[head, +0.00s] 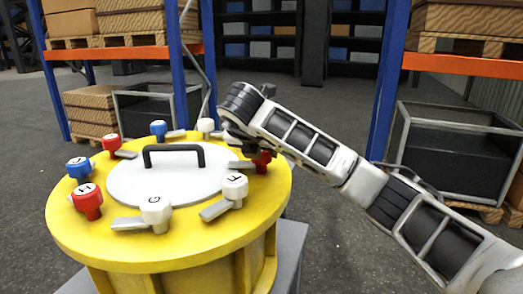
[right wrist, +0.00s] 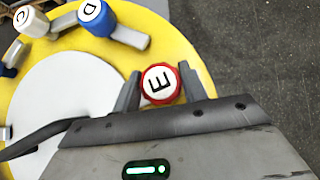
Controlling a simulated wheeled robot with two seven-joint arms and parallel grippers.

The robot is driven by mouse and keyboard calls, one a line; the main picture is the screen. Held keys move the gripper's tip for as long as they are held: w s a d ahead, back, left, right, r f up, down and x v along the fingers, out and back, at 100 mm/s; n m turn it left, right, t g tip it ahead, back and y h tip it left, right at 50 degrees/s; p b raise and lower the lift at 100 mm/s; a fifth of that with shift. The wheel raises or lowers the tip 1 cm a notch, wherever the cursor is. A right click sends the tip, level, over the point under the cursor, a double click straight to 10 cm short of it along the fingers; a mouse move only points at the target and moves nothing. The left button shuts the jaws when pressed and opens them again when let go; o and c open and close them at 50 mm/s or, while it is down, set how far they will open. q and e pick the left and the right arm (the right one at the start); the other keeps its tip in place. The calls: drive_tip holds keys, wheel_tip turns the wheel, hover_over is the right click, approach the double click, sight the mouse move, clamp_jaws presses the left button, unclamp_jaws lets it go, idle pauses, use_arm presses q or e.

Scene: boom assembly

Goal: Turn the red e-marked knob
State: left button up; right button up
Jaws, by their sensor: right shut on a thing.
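The red E-marked knob (right wrist: 160,84) sits between the two fingers of my right gripper (right wrist: 158,92) in the right wrist view, and the fingers are shut on it. In the head view the same red knob (head: 263,161) is on the right side of the yellow round housing (head: 160,250), partly hidden by my right gripper (head: 243,145). My right arm reaches in from the right to it. My left gripper is not in view.
A black handle (head: 173,149) stands on the white lid centre. Shelves with boxes stand behind.

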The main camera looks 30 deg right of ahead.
drive_tip(key=o, duration=1)
drive_tip(key=shift+c, duration=0.2)
drive_tip(key=shift+s+a+r, duration=0.15)
drive_tip(key=shift+s+r, duration=0.05)
drive_tip(key=shift+r, duration=0.05)
use_arm(q)
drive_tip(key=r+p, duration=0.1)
drive_tip(key=p, duration=0.2)
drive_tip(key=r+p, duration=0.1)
drive_tip(key=p, duration=0.1)
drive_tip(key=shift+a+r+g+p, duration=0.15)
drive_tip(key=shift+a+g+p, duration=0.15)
drive_tip(key=shift+p, duration=0.1)
use_arm(e)
drive_tip(key=v, duration=1.5)
drive_tip(key=shift+s, duration=0.15)
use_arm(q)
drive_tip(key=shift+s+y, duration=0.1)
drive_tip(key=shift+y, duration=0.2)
